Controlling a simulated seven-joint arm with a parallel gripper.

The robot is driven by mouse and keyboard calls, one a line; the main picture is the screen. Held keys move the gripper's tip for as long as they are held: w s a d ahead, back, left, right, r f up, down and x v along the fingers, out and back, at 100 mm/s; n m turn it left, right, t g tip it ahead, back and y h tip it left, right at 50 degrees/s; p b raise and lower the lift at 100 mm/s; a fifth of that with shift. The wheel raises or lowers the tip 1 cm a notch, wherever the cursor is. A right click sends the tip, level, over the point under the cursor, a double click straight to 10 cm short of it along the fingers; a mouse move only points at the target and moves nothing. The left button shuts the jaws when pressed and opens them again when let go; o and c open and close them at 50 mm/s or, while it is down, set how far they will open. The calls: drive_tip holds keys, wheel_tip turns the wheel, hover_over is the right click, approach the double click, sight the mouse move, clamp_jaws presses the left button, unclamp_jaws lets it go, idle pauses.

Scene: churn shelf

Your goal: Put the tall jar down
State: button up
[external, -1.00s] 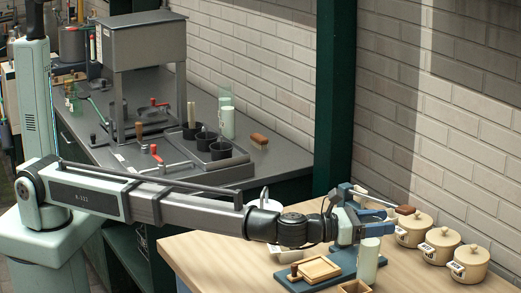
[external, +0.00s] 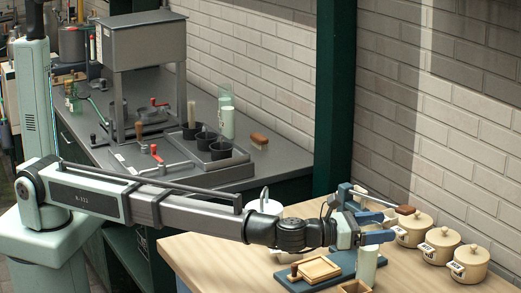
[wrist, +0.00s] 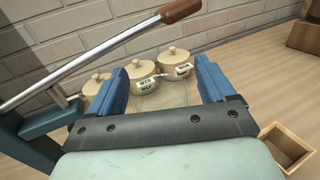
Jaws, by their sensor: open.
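The tall jar (external: 367,266), a pale green cylinder, stands upright by the right end of the blue base in the external view. My gripper (external: 378,226) is open, its blue fingers around or just above the jar's top. The near finger covers part of the jar's upper end, so I cannot tell whether they touch. In the wrist view my gripper (wrist: 176,88) has its two blue fingers well apart. A pale patch lies between them; I cannot tell whether it is the jar. Whether the jar's foot is on the base or the table is unclear.
A metal lever with a brown handle (external: 404,210) reaches close over my gripper; it crosses the wrist view (wrist: 182,10). Several cream lidded pots (external: 468,262) stand along the wall. A wooden tray (external: 320,269) sits on the blue base, with an open wooden box (external: 355,287) in front.

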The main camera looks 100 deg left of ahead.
drive_tip(key=shift+r, duration=0.15)
drive_tip(key=v, duration=1.2)
idle(0.5)
